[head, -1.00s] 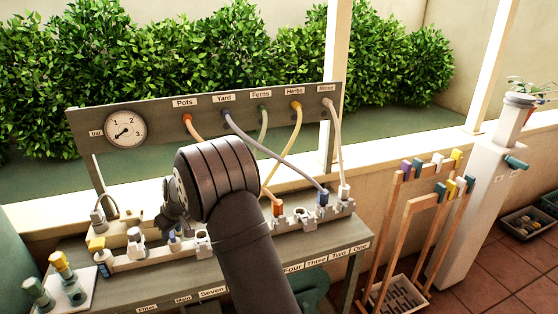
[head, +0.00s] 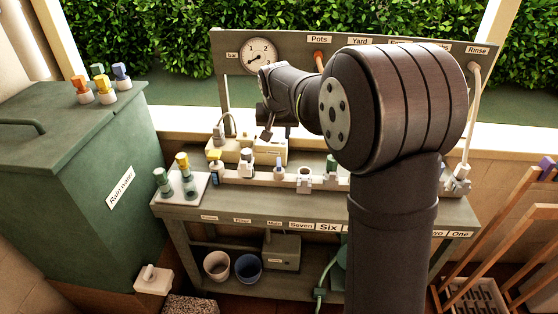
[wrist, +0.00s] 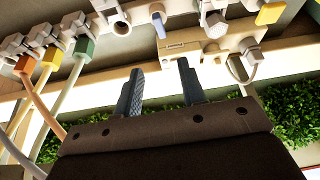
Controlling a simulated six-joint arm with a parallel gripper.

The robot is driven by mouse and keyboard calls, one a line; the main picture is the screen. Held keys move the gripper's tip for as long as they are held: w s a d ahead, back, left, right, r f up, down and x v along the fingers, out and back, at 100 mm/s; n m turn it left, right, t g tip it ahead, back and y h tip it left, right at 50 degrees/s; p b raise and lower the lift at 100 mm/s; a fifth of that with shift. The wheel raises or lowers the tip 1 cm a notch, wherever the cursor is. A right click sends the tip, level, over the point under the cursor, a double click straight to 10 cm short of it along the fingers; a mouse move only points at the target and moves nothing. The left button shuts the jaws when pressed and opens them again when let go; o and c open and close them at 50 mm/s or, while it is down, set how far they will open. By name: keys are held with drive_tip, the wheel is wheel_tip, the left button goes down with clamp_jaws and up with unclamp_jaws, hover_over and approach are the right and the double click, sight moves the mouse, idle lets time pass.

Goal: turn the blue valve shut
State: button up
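A small upright blue piece, which looks like the blue valve's handle (head: 279,163), stands on the pale rail along the bench. In the wrist view the blue handle (wrist: 158,25) is at the top middle, beyond the fingertips and apart from them. My gripper (head: 267,132) is above and behind the rail, slightly left of the blue handle, and partly hidden by its own wrist. In the wrist view my gripper (wrist: 158,85) has its two dark fingers spread with nothing between them.
A pale box (head: 270,148) and a yellow-topped fitting (head: 215,154) are close to the gripper. The gauge board (head: 228,62) rises behind.

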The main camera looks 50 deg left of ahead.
sight(279, 162)
drive_tip(key=x, duration=1.7)
drive_tip(key=shift+c, duration=0.3)
